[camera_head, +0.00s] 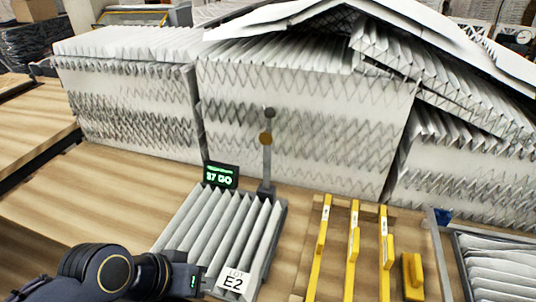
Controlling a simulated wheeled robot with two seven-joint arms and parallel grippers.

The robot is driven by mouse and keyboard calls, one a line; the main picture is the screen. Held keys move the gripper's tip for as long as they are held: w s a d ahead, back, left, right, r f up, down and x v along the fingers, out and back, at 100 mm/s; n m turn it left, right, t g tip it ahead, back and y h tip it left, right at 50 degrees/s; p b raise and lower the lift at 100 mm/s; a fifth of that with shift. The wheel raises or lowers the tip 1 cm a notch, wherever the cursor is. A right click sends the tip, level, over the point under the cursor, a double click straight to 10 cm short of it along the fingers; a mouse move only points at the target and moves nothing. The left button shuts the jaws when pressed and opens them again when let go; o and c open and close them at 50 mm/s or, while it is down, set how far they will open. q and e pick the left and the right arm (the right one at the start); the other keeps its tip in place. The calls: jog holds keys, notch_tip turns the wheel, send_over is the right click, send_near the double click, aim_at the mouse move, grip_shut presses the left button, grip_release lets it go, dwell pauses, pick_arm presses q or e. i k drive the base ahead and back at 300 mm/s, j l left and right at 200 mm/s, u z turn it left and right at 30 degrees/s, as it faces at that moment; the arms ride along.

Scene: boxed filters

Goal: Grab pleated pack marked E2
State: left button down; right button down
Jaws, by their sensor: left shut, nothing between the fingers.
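The pleated pack marked E2 (215,228) lies at the bottom centre, with grey-white folds inside a dark frame. Its white label (234,281), reading "LOT E2", is on the near edge. My left gripper (203,281) comes in from the lower left, shut and empty, with its tip close beside the label. I cannot tell whether it touches the pack. The arm covers the pack's near left corner. My right gripper is not in view.
A display with green digits and "GO" (220,176) and a thin post (267,160) stand behind the pack. Large stacked pleated filters (305,120) fill the back. The wooden table is clear at left.

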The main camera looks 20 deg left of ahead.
aim_at(199, 227)
jog(key=j, duration=1.95)
jog(key=i+z, duration=0.05)
